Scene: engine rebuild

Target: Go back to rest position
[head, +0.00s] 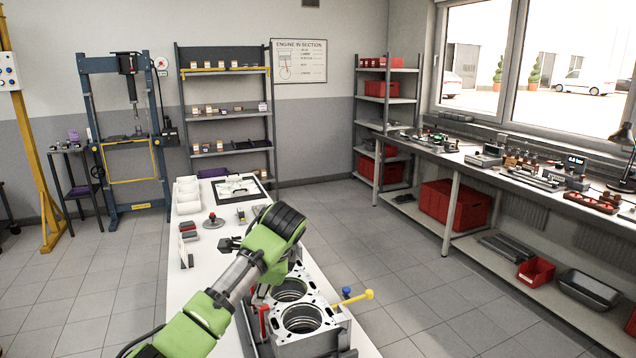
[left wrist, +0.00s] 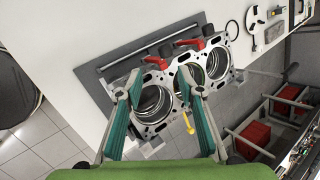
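The engine block (head: 338,338) stands on the white bench, with open round bores in its metal top face. It also shows in the left wrist view (left wrist: 170,108), below my left gripper. My left gripper (left wrist: 160,74) is open, its two green-grey fingers spread above the block, and nothing shows between them. Whether the fingertips touch the block cannot be told. In the head view my left arm reaches over the bench and covers part of the block. My right gripper is in neither view.
Red clamp handles (left wrist: 190,43) and a yellow handle (head: 353,297) stick out around the block. Shelving and a side workbench (head: 470,172) stand beyond. The tiled floor to the right is clear.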

